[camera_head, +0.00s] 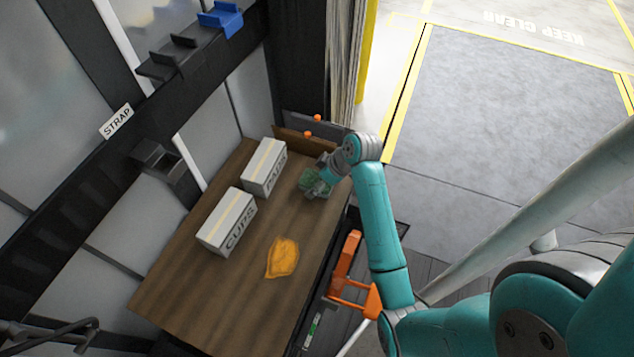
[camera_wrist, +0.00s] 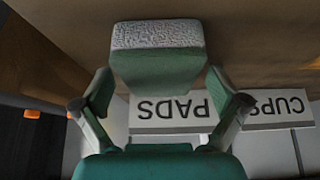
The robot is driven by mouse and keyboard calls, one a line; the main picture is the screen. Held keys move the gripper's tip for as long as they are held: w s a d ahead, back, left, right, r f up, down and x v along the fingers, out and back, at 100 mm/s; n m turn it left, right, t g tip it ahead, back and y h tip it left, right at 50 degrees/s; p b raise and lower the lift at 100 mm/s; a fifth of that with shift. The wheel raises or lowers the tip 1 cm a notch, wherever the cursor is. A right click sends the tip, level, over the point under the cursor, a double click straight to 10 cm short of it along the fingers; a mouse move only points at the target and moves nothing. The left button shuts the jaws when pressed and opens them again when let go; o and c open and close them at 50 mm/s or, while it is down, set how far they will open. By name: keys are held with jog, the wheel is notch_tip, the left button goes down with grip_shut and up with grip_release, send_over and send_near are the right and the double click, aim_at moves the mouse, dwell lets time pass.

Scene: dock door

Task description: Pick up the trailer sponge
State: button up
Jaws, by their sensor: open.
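The sponge (camera_wrist: 157,68), a green block with a rough grey face, is close in front of my gripper (camera_wrist: 164,84) in the wrist view. The fingers are open, one on each side of its lower part, with a visible gap on at least the right. In the head view the green sponge (camera_head: 307,180) shows at the far right end of the wooden shelf, partly hidden by my gripper (camera_head: 318,188).
A PADS box (camera_head: 264,167) and a CUPS box (camera_head: 227,221) stand on the wooden shelf (camera_head: 190,285) left of my gripper. An orange cloth (camera_head: 283,257) lies nearer. A low board with orange knobs (camera_head: 308,134) borders the far end. Bare shelf surrounds the cloth.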

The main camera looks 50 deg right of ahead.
aim_at(317, 180)
jog(key=shift+f, duration=0.25)
dwell(0.3)
jog(key=c, duration=0.9)
jog(key=shift+o, duration=0.2)
notch_tip(317, 180, up, 11)
jog(key=shift+f, duration=0.2)
